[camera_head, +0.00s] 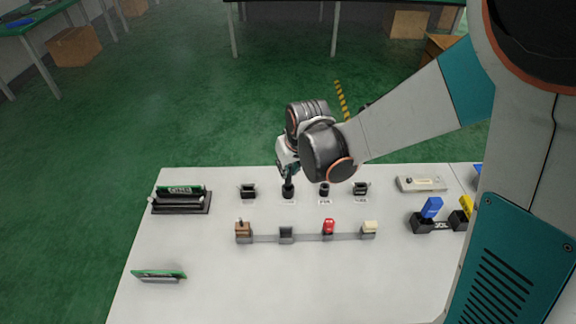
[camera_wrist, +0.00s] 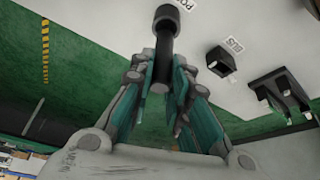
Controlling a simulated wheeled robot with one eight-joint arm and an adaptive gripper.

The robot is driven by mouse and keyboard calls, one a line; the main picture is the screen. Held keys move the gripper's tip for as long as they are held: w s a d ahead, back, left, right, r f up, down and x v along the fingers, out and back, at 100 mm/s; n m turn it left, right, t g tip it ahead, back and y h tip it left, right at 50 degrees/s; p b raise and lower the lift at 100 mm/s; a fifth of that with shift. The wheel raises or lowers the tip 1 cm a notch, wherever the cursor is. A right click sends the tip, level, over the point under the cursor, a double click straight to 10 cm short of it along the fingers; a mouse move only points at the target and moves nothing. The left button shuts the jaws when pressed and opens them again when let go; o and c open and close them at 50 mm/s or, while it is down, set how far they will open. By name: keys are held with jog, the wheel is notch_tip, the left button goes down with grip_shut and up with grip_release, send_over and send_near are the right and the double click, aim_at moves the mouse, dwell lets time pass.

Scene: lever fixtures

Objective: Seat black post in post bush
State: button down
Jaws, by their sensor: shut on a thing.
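My gripper (camera_head: 287,174) reaches down from above to the second fixture from the left in the back row of the white table. In the wrist view my gripper (camera_wrist: 160,84) is shut on the black post (camera_wrist: 163,52). The post's near end, a dull round tip, shows between the fingers. Its far end meets a round black post bush (camera_wrist: 164,13), with a label partly reading "PO" beside it. The post and the bush look in line. How deep the post sits in the bush cannot be told. In the head view the bush (camera_head: 288,191) shows below my fingers.
Other black fixtures stand close by: one to the left (camera_head: 248,191) and two to the right (camera_head: 324,189), (camera_head: 361,188). A front rail (camera_head: 306,238) carries brown, grey, red and cream pieces. A black rack with a green board (camera_head: 181,201) stands far left. The front table is mostly clear.

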aim_at(290, 172)
jog(key=shift+f+b, duration=1.8)
jog(key=shift+f, duration=0.3)
jog(key=c, duration=1.4)
grip_release()
jog(key=shift+c, duration=0.2)
jog(key=shift+r, duration=0.1)
jog(key=shift+s+d+r, duration=0.1)
jog(key=shift+s+r, duration=0.1)
jog(key=shift+r, duration=0.3)
jog(key=shift+s+d+r, duration=0.25)
jog(key=shift+s+r, duration=0.4)
jog(key=shift+r, duration=0.25)
jog(key=s+d, duration=0.4)
jog(key=s, duration=0.6)
jog(key=shift+s, duration=0.4)
